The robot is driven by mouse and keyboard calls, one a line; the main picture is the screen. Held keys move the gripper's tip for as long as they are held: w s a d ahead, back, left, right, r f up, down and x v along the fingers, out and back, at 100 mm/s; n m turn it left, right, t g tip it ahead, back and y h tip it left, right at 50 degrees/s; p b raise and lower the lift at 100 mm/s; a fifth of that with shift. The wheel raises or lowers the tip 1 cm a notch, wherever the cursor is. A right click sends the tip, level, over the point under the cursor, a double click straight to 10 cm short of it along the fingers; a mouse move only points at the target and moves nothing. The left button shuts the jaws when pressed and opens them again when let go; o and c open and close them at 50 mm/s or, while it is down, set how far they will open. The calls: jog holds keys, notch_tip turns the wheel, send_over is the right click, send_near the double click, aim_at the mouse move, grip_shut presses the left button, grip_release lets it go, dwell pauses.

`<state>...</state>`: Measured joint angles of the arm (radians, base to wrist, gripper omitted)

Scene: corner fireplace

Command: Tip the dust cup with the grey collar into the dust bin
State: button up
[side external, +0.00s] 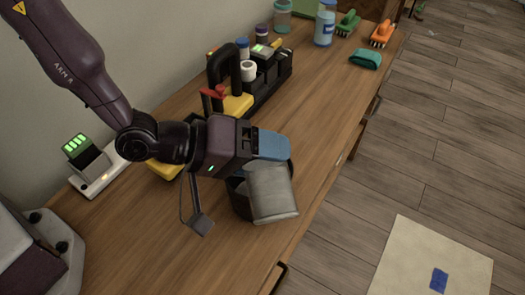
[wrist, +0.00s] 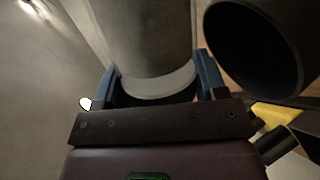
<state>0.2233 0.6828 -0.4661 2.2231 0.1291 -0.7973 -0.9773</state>
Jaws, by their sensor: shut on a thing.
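My gripper (side external: 272,147) has blue fingers and is shut on a grey dust cup (side external: 270,193), held above the wooden bench. In the wrist view the cup (wrist: 140,35) sits between the two fingertips (wrist: 157,80), with a pale grey band showing at its near edge. The dark dust bin (side external: 239,200) stands on the bench, partly hidden behind the cup and gripper. In the wrist view the bin's round open mouth (wrist: 255,48) is to the right of the cup, apart from it in the picture. The cup's contents are not visible.
A black caddy (side external: 265,85) with bottles and a tall handle stands behind my gripper. A charger with green lights (side external: 85,155) is at left. The bench's front edge drops to the floor at right.

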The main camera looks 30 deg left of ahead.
jog(key=shift+f, duration=0.1)
jog(key=shift+f, duration=0.15)
jog(key=shift+f+n+h, duration=0.15)
jog(key=shift+n+h, duration=0.15)
jog(key=shift+f, duration=0.15)
dwell(0.4)
jog(key=shift+f+n, duration=0.1)
jog(key=shift+n, duration=0.2)
jog(key=shift+f+g, duration=0.2)
jog(key=shift+g, duration=0.2)
jog(key=shift+f, duration=0.1)
jog(key=shift+f+n+h, duration=0.25)
jog(key=shift+n+h, duration=0.15)
dwell(0.5)
